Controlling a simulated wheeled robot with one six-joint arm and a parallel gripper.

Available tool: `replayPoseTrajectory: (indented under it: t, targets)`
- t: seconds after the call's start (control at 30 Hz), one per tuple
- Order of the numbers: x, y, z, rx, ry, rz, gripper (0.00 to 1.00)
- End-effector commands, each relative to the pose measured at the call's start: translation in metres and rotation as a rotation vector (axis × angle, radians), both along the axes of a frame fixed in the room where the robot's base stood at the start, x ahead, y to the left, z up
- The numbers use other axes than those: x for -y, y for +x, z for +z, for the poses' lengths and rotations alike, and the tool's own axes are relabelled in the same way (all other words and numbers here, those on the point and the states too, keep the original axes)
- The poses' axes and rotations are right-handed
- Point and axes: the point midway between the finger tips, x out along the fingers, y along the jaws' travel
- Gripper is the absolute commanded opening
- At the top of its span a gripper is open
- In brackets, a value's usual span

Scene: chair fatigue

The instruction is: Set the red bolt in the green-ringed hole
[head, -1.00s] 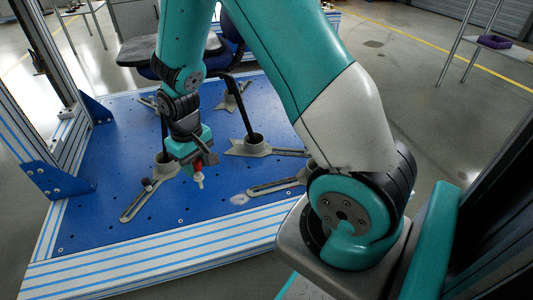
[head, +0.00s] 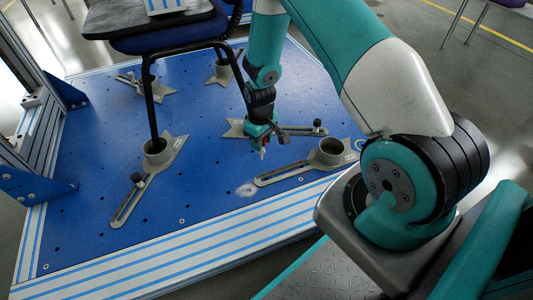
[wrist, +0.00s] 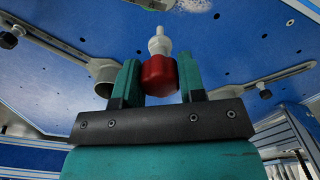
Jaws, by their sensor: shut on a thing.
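My gripper (wrist: 160,82) is shut on the red bolt (wrist: 158,72), one teal finger on each side of its red head. The pale shank of the bolt points away from the gripper. In the head view my gripper (head: 262,133) hangs over the blue perforated plate (head: 215,165), with the pale bolt tip below it. The tip appears to be above the plate, but the gap is hard to judge. A small pale ring (head: 358,144) shows at the plate's right side, beside a grey holder; I cannot tell its colour, and no green ring is clear.
Grey slotted clamps with cups (head: 333,150) stand around on the plate. A chair with black legs (head: 150,100) stands in the clamps at the left. Another slotted clamp (head: 135,190) lies front left.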

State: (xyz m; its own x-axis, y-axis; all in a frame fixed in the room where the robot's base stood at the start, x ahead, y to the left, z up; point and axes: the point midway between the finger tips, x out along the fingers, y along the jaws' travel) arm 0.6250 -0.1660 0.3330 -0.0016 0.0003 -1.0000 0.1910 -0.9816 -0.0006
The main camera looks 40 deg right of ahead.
Motion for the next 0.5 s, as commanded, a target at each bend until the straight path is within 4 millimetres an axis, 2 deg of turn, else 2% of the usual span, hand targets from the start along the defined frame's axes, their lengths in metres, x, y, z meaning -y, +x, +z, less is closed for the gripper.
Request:
replayPoseTrajectory:
  t: [0.03, 0.1, 0.2, 0.5]
  targets:
    - [0.006, -0.002, -0.021, -0.003, 0.000, 0.012, 0.16]
    - [0.011, -0.003, -0.037, -0.001, 0.001, 0.033, 0.16]
    - [0.014, -0.004, -0.050, 0.000, 0.000, 0.051, 0.16]
    - [0.014, -0.004, -0.053, 0.002, -0.001, 0.061, 0.16]
